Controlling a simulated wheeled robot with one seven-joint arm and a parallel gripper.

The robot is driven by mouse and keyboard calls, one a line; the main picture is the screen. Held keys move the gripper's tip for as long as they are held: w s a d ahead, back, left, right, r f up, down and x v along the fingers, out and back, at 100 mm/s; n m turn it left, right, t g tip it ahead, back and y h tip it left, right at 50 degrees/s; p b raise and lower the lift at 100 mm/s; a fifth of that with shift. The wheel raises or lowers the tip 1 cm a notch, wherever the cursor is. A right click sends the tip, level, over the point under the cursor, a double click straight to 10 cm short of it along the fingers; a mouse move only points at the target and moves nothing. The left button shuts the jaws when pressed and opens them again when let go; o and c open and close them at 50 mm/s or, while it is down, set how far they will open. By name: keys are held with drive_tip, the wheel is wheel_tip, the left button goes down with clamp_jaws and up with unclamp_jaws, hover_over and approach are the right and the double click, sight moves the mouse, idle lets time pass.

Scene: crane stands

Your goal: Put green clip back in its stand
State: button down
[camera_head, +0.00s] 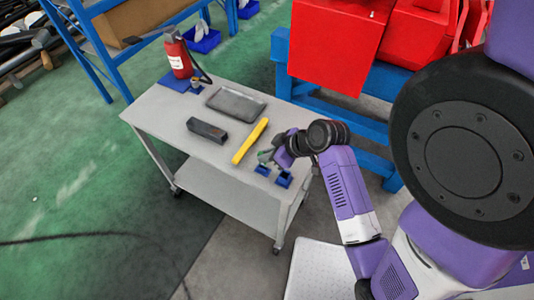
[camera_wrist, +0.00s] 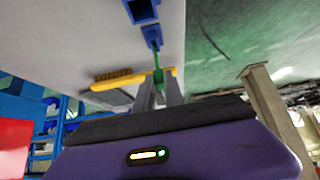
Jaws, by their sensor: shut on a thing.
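The green clip (camera_wrist: 158,76) is between my gripper's fingers (camera_wrist: 159,92) in the wrist view, and its green end points toward a small blue stand (camera_wrist: 152,38). In the head view my gripper (camera_head: 272,154) is over the right end of the grey table, with a bit of green at its fingertips. Two small blue stands, one on the left (camera_head: 262,170) and one on the right (camera_head: 284,180), stand just in front of it. The second blue stand (camera_wrist: 142,10) is also at the top of the wrist view. I cannot tell whether the clip touches a stand.
The grey table (camera_head: 170,125) bears a yellow bar-like tool (camera_head: 250,141), a dark block (camera_head: 207,130), a dark tray (camera_head: 236,103) and a red fire extinguisher (camera_head: 177,55). The yellow tool lies close left of my gripper. Blue frames and red machinery (camera_head: 335,45) stand behind.

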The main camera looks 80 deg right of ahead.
drive_tip(key=shift+f+b, duration=0.65)
drive_tip(key=shift+f, duration=0.65)
drive_tip(key=c, duration=1.3)
unclamp_jaws()
drive_tip(key=shift+c, duration=0.2)
drive_tip(key=p+v, duration=0.4)
drive_tip(key=v, duration=0.1)
drive_tip(key=v, duration=0.7)
drive_tip(key=shift+s+r+b, duration=0.25)
drive_tip(key=shift+r+b, duration=0.05)
drive_tip(key=shift+b, duration=0.15)
drive_tip(key=shift+a, duration=0.1)
